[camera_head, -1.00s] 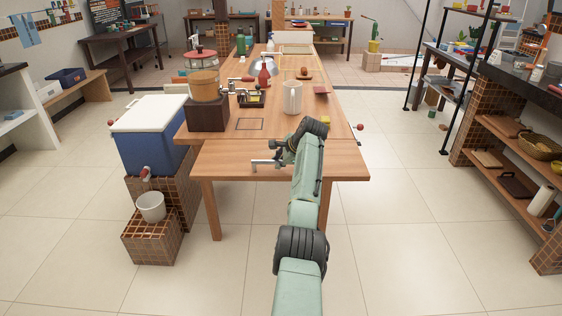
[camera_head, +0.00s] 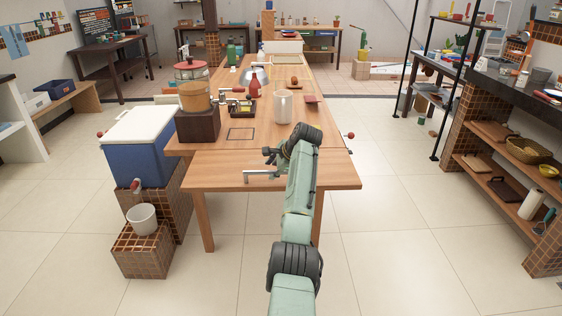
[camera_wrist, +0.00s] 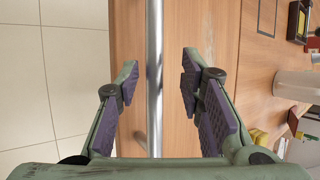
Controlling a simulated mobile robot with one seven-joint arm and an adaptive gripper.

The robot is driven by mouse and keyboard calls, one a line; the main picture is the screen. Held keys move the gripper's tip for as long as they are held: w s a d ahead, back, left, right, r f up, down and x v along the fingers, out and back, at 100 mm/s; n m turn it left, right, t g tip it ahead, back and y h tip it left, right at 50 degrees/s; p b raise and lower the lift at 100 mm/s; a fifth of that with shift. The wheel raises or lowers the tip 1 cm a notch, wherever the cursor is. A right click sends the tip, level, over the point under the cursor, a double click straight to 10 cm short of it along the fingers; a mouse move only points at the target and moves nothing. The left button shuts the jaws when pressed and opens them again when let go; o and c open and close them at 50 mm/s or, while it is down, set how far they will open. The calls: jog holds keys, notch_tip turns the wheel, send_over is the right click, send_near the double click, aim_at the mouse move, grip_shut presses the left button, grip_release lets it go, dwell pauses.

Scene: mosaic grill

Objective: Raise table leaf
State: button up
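The table leaf (camera_head: 225,173) is the near wooden end panel of the long table. It looks about level with the tabletop (camera_head: 195,151), with a seam between them. A metal bar handle (camera_head: 262,174) is on the leaf's top near its front edge. In the wrist view the handle (camera_wrist: 154,60) runs up the picture between the fingers of my gripper (camera_wrist: 160,80). My gripper is open, with a gap on each side of the bar. Its depth relative to the bar is unclear. In the head view my arm hides part of the leaf.
A blue and white cooler (camera_head: 140,155) stands at the table's left, with a white bucket (camera_head: 142,218) on tiled steps before it. Floor right of the table is clear.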

jog(key=v, duration=0.9)
jog(key=shift+r, duration=0.35)
jog(key=shift+s, duration=0.1)
